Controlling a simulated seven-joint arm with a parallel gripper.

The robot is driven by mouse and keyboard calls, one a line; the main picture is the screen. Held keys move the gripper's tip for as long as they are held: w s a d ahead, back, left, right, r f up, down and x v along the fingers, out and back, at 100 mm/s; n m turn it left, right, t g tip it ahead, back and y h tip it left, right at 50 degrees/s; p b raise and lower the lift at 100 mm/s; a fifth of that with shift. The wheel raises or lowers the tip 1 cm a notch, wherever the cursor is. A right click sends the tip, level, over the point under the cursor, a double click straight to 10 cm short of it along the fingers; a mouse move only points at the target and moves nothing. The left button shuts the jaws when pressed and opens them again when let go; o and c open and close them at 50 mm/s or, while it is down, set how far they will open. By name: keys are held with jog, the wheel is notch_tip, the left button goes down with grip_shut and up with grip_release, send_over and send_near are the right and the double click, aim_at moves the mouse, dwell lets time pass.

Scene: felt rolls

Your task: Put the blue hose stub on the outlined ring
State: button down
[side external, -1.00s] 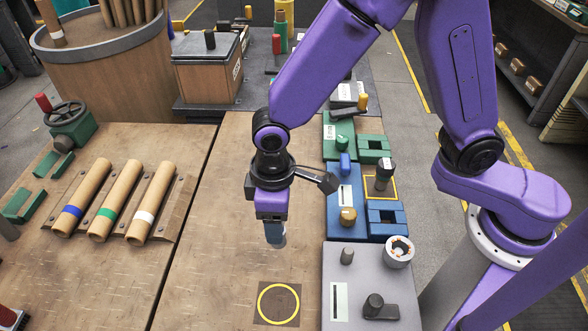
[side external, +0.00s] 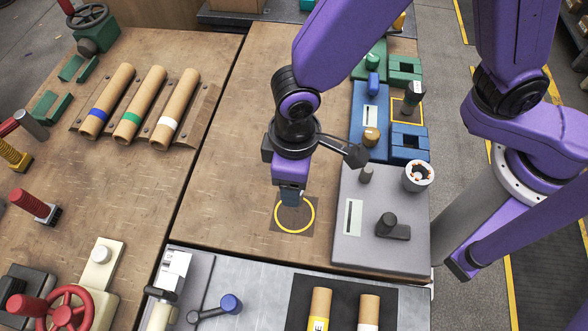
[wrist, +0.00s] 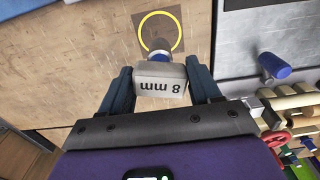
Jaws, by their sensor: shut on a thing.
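The outlined ring is a yellow circle (side external: 299,231) on a dark square on the wooden bench; it also shows in the wrist view (wrist: 160,13). My gripper (side external: 290,196) is over the ring's far part in the side view. In the wrist view it is shut on the blue hose stub (wrist: 160,56), which has a pale block face marked "8 mm" toward the camera. The stub's far end overlaps the ring's near edge there. The stub is mostly hidden by the fingers in the side view. Whether it touches the bench I cannot tell.
A grey fixture plate (side external: 375,250) stands just right of the ring, with blue fixtures (side external: 408,142) beyond it. Three banded rolls (side external: 140,100) lie on a rack at left. A metal panel (side external: 260,270) is in front. Bare wood lies left of the ring.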

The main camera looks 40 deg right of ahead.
jog(key=shift+f, duration=2.6)
jog(key=shift+f, duration=0.45)
jog(key=shift+c, duration=0.8)
grip_release()
notch_tip(320, 180, up, 17)
jog(key=shift+r, duration=0.2)
